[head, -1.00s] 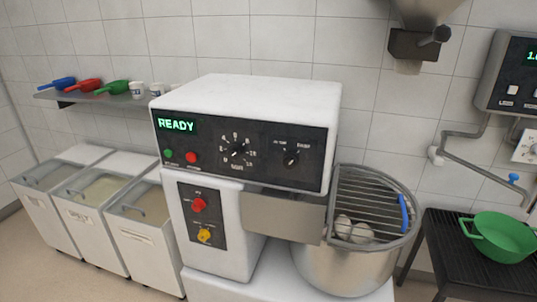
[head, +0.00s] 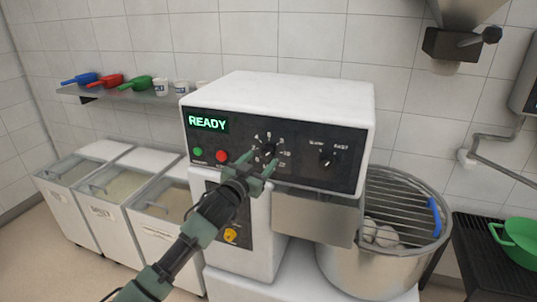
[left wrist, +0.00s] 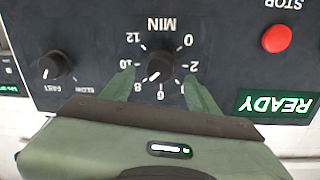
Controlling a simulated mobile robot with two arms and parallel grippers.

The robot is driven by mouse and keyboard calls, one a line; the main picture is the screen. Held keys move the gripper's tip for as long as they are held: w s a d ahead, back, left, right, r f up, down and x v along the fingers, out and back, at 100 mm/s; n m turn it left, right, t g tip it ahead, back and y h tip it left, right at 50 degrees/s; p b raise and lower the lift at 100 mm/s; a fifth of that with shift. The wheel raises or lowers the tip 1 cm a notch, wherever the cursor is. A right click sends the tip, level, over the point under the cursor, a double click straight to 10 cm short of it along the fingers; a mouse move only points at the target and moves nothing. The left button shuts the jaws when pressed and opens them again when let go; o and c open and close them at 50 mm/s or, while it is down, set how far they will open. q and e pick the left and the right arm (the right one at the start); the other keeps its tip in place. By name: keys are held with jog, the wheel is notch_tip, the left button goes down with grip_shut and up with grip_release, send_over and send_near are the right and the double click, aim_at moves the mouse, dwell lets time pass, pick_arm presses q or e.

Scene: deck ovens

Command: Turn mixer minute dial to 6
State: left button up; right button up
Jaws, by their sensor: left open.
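The mixer minute dial (head: 269,150) is a black knob ringed by white numbers on the mixer's dark front panel. In the left wrist view the dial (left wrist: 160,66) appears upside down, with MIN above it. A pale mark on the knob points to the lower left there, roughly toward 8; the exact setting is hard to read. My left gripper (head: 261,166) is at the panel, open. In the left wrist view its green fingers (left wrist: 158,78) stand on either side of the knob, without visible grip. The display (head: 208,123) reads READY. My right gripper is not in view.
A slow/fast knob (head: 327,158) sits right of the dial, and a red button (head: 222,156) and a green button (head: 197,152) left of it. The mixing bowl (head: 372,268) with its wire guard stands at the right. Bins (head: 75,212) stand at the left.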

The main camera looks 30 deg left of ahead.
aim_at(265, 155)
pick_arm(q)
jog(key=shift+w+a+f+p, duration=0.1)
jog(key=shift+w+a+p, duration=0.1)
jog(key=shift+w, duration=0.75)
jog(key=shift+w+a+p, duration=0.1)
jog(key=shift+w+a, duration=0.05)
jog(key=shift+w, duration=0.75)
grip_shut()
